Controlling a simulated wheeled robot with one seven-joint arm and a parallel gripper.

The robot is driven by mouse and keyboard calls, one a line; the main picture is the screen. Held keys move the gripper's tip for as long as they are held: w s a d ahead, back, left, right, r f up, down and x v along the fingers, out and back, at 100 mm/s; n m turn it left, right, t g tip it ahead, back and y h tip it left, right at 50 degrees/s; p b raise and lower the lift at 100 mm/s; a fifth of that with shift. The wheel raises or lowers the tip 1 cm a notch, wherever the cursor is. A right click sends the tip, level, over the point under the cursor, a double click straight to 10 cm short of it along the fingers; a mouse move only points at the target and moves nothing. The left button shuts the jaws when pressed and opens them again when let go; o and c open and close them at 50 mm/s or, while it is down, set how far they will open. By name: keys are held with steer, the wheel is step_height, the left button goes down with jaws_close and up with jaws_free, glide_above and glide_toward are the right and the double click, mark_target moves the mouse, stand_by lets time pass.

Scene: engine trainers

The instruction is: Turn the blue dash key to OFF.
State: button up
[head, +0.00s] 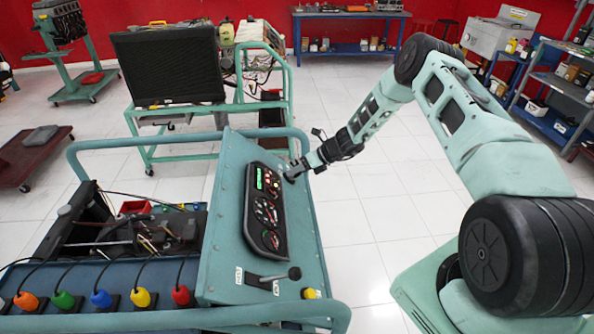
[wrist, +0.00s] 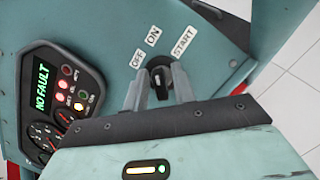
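The blue dash panel (head: 228,215) stands in the middle of the head view. In the wrist view the dark key (wrist: 160,82) sits in a round switch on the blue panel (wrist: 105,25), below the OFF label (wrist: 137,59), ON label (wrist: 153,34) and START label (wrist: 183,42). I cannot tell exactly which label the key points at. My gripper (wrist: 160,82) is open, one grey finger on each side of the key, with a gap seeming to show. In the head view my gripper (head: 293,172) is at the panel's upper right edge and hides the key.
A gauge cluster (wrist: 55,100) with a green NO FAULT display and lit lamps lies beside the key. A lever (head: 272,278) sits lower on the panel. A teal tube frame (head: 312,240) surrounds the trainer. Clear tiled floor (head: 370,215) lies to the right.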

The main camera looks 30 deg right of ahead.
steer(key=shift+f+n+b, duration=0.1)
steer(key=shift+n+b, duration=0.2)
steer(key=shift+b, duration=0.3)
steer(key=n+b, duration=0.3)
steer(key=shift+f+y+b, duration=0.15)
steer(key=shift+y+b, duration=0.2)
steer(key=shift+y, duration=0.05)
steer(key=n+g+b, duration=0.1)
steer(key=n+b, duration=0.2)
steer(key=n, duration=0.1)
steer(key=shift+y+b, duration=0.3)
steer(key=shift+b, duration=0.05)
steer(key=shift+r+n+g+b, duration=0.3)
steer(key=shift+n+b, duration=0.35)
steer(key=shift+n, duration=0.25)
steer(key=o, duration=0.7)
steer(key=shift+s, duration=0.1)
steer(key=shift+c, duration=0.2)
steer(key=b+v, duration=0.3)
steer(key=v, duration=1.4)
steer(key=shift+d, duration=0.3)
